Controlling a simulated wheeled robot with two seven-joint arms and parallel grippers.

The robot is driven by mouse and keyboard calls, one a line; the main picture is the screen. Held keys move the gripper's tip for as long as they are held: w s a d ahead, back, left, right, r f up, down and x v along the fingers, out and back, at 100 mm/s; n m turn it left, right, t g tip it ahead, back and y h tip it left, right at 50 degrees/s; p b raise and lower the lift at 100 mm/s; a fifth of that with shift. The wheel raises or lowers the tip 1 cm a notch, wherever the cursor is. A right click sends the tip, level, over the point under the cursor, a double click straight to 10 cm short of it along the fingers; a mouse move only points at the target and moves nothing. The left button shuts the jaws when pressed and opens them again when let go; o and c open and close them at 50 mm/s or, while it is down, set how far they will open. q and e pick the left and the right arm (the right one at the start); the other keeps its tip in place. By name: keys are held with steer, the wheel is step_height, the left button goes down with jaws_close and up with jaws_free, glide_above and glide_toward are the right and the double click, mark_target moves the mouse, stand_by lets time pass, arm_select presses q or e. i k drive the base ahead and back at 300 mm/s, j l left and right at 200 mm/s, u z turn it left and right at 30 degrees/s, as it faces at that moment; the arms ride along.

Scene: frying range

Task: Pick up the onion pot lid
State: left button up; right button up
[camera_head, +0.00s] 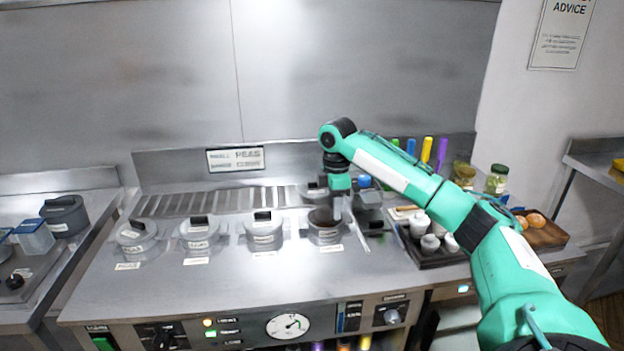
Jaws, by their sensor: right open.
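Three grey pots with lids and dark block handles stand in a row on the steel range: the left pot (136,240), the second pot (199,235) and the third pot (264,232). A fourth pot (326,232) at the right end of the row looks uncovered, with a dark inside. The labels are too small to read, so I cannot tell which one is onion. A grey lid-like piece (316,191) with a dark handle lies behind the fourth pot, partly hidden by my arm. My right gripper (350,226) is open, fingers pointing down, at the fourth pot's right side. My left gripper is out of view.
A dark tray (436,258) with several white shakers stands right of my gripper. Coloured bottles (427,149) line the back. A slatted rack (215,201) runs behind the pots. The front counter strip is clear.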

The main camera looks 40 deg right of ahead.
mark_target(307, 190)
steer(key=i+l, duration=0.9)
steer(key=i, duration=0.2)
